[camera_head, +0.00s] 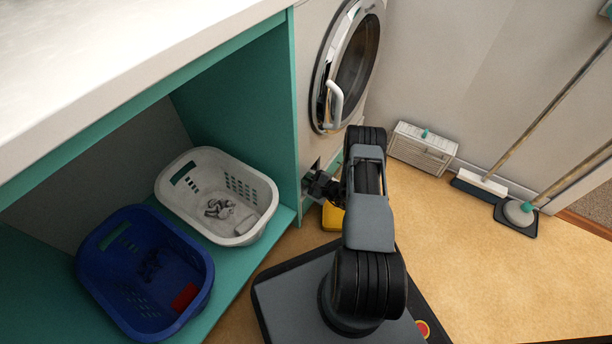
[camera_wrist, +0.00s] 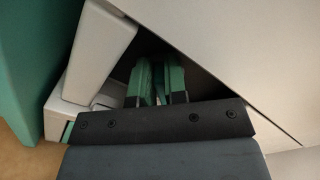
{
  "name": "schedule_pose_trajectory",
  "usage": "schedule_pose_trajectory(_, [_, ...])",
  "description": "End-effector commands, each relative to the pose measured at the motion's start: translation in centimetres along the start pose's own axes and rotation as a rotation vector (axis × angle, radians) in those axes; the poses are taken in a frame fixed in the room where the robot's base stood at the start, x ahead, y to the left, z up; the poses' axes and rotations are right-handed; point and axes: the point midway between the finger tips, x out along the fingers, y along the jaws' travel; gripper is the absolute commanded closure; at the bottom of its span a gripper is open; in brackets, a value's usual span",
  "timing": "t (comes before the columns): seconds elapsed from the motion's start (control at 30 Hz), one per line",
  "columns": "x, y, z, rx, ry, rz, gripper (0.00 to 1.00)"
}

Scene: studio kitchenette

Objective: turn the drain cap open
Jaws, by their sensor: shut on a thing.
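The white washing machine (camera_head: 312,55) has a dark triangular-looking opening (camera_wrist: 207,86) low on its front, with a white flap or panel (camera_wrist: 102,45) beside it. My gripper (camera_head: 312,186) reaches into this opening at the machine's lower left corner. In the wrist view, the two green fingers of my gripper (camera_wrist: 162,84) point into the dark recess with a narrow gap between them. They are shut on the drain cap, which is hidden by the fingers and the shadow.
A yellow object (camera_head: 332,216) sits on the floor below my gripper. A teal shelf unit (camera_head: 292,110) with a white basket (camera_head: 262,208) and a blue basket (camera_head: 95,245) stands left. A white slatted box (camera_head: 421,148) and a broom (camera_head: 480,183) are right; the floor between is clear.

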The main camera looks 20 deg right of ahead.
Motion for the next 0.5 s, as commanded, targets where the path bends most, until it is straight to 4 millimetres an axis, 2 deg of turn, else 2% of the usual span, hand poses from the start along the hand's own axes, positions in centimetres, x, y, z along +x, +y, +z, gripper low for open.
schedule_pose_trajectory(0.5, [-0.10, -0.11, -0.26, -0.084, 0.008, -0.007, 1.00])
